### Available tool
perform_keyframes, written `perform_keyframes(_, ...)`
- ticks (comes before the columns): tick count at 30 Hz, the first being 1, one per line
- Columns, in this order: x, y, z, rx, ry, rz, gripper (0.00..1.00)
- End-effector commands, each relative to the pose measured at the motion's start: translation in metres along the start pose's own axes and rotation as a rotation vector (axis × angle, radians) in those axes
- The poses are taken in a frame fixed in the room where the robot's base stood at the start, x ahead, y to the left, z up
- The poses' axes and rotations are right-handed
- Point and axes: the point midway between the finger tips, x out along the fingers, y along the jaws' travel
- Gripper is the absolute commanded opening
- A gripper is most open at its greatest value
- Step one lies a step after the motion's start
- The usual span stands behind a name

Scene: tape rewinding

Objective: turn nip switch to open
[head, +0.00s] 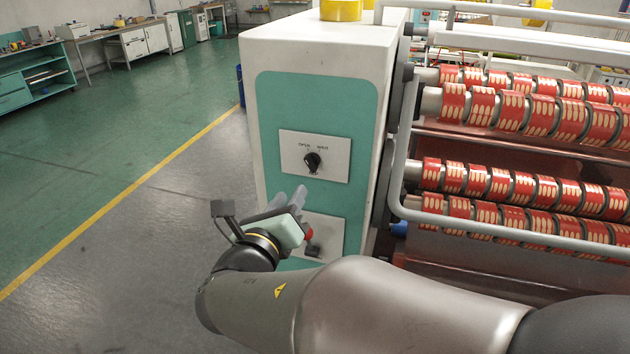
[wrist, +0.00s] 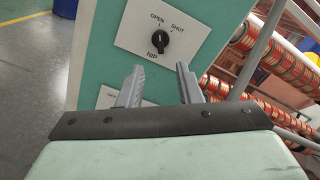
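The nip switch is a black rotary knob (head: 313,161) on a white plate (head: 332,172), set in the teal front panel of the machine cabinet. In the wrist view the knob (wrist: 160,41) has OPEN printed at its upper left, SHUT at its upper right and NIP below. I cannot clearly tell which label it points to. My gripper (head: 290,196) is below and slightly left of the knob in the head view. In the wrist view its two grey fingers (wrist: 159,84) stand apart with nothing between them. They do not touch the knob.
A second white plate (head: 328,229) with a red and black control sits lower on the panel, partly hidden by my gripper. Rollers with red tape rolls (head: 480,106) and a metal rail (head: 480,231) lie right of the cabinet (head: 318,50). Floor at left is clear.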

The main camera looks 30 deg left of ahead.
Motion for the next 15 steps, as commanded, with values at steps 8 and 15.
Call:
perform_keyframes(8, -0.055, 0.001, -0.001, 0.001, -0.002, 0.002, 0.32)
perform_keyframes(15, -0.071, 0.000, 0.000, -0.001, 0.000, 0.000, 0.32)
